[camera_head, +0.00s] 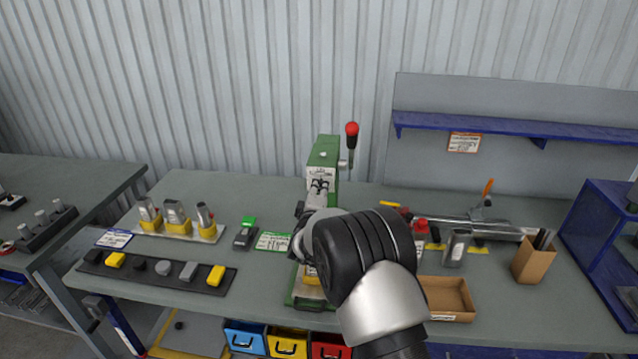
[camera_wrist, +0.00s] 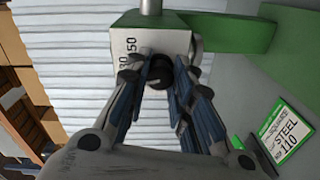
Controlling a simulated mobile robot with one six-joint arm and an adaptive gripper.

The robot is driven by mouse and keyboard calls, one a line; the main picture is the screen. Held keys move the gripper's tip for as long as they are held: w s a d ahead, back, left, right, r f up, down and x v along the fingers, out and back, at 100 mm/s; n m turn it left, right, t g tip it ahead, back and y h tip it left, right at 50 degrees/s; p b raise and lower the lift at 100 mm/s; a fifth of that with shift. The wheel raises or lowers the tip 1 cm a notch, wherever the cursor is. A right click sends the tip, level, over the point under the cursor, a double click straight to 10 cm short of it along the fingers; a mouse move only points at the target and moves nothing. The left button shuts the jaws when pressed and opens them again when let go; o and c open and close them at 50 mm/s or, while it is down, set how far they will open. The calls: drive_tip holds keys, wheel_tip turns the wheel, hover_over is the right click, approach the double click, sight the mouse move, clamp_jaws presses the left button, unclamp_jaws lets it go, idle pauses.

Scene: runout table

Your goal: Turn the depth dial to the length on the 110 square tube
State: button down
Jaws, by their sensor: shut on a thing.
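The depth dial is a dark round knob (camera_wrist: 160,72) on the pale face of the green press (camera_head: 323,155). Printed numbers, partly covered and ending in 30 and 50, show beside it on the pale block (camera_wrist: 125,45) in the wrist view. My gripper (camera_wrist: 162,76) has its fingers closed on the knob from both sides; in the head view its fingertips (camera_head: 319,185) are at the press face. The dial's pointer and exact setting are hidden. A white and green card (camera_wrist: 284,132) reads STEEL and 110. I cannot tell which tube is the 110 square one.
Metal tube pieces in yellow holders (camera_head: 178,226) stand on the left of the table. A dark strip with yellow and grey blocks (camera_head: 163,267) lies before them. A cardboard tray (camera_head: 448,300) and a clamp bar (camera_head: 480,222) are right of my arm. A red-knobbed lever (camera_head: 352,130) rises beside the press.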

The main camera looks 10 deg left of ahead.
drive_tip(key=n+p, duration=0.3)
drive_tip(key=n, duration=0.2)
drive_tip(key=shift+h, duration=0.3)
drive_tip(key=shift+n, duration=0.3)
drive_tip(key=c, duration=1.4)
unclamp_jaws()
drive_tip(key=shift+o, duration=0.2)
drive_tip(key=s, duration=1.2)
drive_tip(key=shift+a+r, duration=0.2)
drive_tip(key=shift+r, duration=0.15)
